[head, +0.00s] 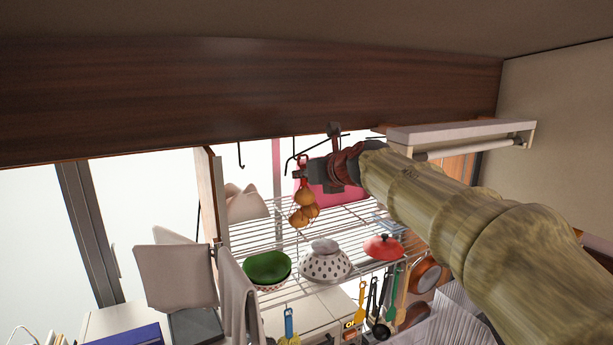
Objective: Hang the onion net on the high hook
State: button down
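The onion net (304,206), an orange-brown bunch of several onions, hangs in the air above the wire rack. Its top is at the tip of my gripper (304,169), which reaches in from the right, high under the wooden beam. The fingers are small and dark here, so I cannot tell whether they are closed on the net's top. A dark hook (240,157) hangs from the beam to the left, empty. A second thin dark hook (294,147) hangs just above the net's top; whether the net touches it is unclear.
Below is a white wire rack (246,234) with a green bowl (267,266), a spotted colander (325,264) and a red lid (383,247). The wooden beam (230,90) runs close above my gripper. A white shelf (450,130) is at right. A wooden post (209,185) stands at left.

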jog(key=shift+w+a, duration=0.3)
jog(key=shift+w, duration=0.35)
jog(key=shift+w+a, duration=0.25)
jog(key=shift+w, duration=0.4)
jog(key=shift+w+a+f+p, duration=0.25)
jog(key=shift+w+f+p, duration=0.25)
jog(key=shift+w+p, duration=0.1)
jog(key=shift+f, duration=0.15)
jog(key=c, duration=1.7)
grip_release()
jog(key=shift+f, duration=0.1)
